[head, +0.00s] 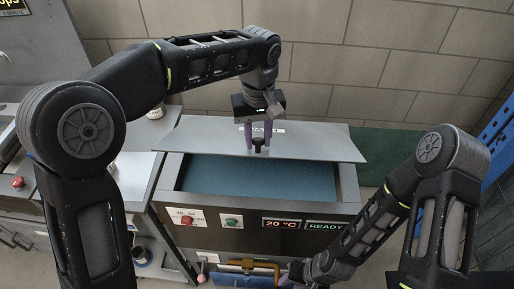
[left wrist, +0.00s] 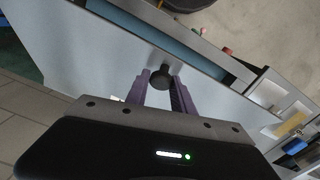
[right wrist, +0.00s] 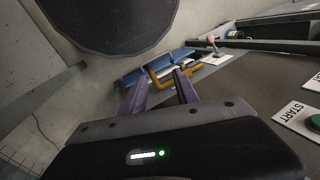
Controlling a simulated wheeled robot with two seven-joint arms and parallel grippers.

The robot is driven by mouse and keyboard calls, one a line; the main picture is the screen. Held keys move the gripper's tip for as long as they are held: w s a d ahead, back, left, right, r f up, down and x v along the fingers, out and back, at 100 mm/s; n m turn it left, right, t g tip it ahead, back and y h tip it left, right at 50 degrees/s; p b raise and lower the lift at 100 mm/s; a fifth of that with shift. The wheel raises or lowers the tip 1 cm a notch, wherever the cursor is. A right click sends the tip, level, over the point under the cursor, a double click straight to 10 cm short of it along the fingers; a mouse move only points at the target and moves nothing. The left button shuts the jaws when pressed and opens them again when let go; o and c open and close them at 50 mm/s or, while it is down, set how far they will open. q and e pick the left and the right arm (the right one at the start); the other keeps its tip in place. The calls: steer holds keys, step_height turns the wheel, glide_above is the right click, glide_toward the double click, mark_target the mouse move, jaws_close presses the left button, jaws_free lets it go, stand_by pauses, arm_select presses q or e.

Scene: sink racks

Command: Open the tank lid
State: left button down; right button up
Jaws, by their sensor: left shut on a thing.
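The grey tank lid (head: 310,146) lies across the back part of the tank (head: 172,178), leaving a wide gap at the front. Through the gap the blue-green inside (head: 260,178) shows. My left gripper (head: 256,142) reaches down over the lid and is shut on its black knob (head: 259,150). The knob also shows between the purple fingers in the left wrist view (left wrist: 161,78). My right gripper (right wrist: 160,92) is low at the tank's front, its fingers apart, with an orange handle (right wrist: 160,76) beyond them; in the head view its fingertips are hard to see.
The tank's front panel carries a red button (head: 186,220), a green start button (head: 232,221) and displays reading 20 °C (head: 282,223) and READY (head: 325,225). A counter with a cup (head: 155,111) stands left. A blue rack (head: 495,140) stands right. A tiled wall is behind.

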arm_select(q)
steer(key=shift+w+r+p, duration=0.8)
steer(key=shift+w+r, duration=0.4)
steer(key=shift+r, duration=0.15)
